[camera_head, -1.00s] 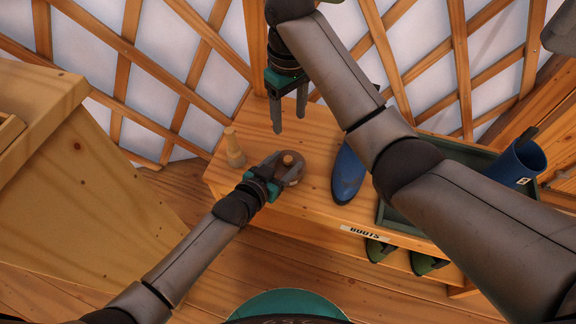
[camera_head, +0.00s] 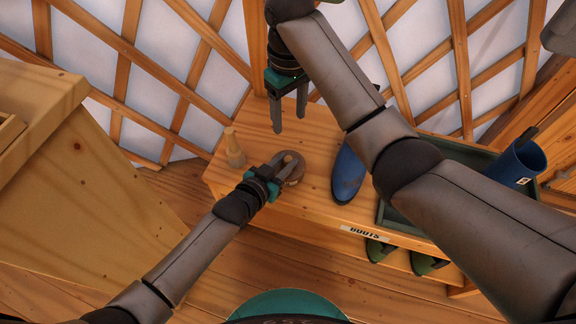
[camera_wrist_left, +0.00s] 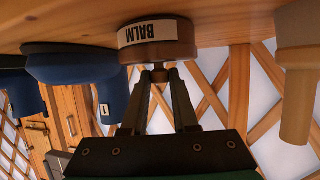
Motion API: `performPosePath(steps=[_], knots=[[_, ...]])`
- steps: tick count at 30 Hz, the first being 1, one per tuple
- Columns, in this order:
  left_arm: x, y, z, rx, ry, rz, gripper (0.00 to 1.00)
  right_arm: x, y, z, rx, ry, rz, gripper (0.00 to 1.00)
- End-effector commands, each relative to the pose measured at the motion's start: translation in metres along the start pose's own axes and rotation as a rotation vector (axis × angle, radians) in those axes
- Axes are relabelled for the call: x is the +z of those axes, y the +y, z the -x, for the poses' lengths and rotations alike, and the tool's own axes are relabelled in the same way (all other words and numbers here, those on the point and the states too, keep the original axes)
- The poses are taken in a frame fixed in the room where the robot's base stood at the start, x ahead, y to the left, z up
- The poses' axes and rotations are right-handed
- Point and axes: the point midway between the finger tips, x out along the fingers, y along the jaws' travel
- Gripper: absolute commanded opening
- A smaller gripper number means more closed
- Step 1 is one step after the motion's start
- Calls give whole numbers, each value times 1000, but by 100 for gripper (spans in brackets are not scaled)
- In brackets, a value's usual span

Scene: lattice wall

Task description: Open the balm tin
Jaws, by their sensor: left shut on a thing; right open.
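The balm tin (camera_head: 296,176) is a round brown tin on the wooden bench top (camera_head: 310,207). In the left wrist view, which is upside down, the tin (camera_wrist_left: 184,50) shows its white BALM label, and the brown lid with a small round knob (camera_wrist_left: 160,75) appears seated on it. My left gripper (camera_head: 287,160) is over the tin, shut on the lid knob, with one finger on each side; in the head view the fingers largely hide the knob. My right gripper (camera_head: 290,113) is open and empty, fingers pointing down, above the bench behind the tin.
A pale wooden bottle-shaped object (camera_head: 235,152) stands left of the tin. A blue boot (camera_head: 347,175) stands to its right, and another blue boot (camera_head: 517,162) is in a dark green tray (camera_head: 403,218). A lattice wall rises behind; a wooden cabinet (camera_head: 60,190) is at left.

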Motion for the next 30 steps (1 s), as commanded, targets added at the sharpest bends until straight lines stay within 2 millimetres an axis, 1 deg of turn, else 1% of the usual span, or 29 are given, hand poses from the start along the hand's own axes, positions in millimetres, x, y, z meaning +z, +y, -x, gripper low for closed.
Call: performPosePath(steps=[26,27,30], knots=[[1,0,0,0,-1,0,0,0,0,0,0,0,0,64],[1,0,0,0,-1,0,28,0,0,0,0,0,0,64],[1,0,0,0,-1,0,39,0,0,0,0,0,0,64]])
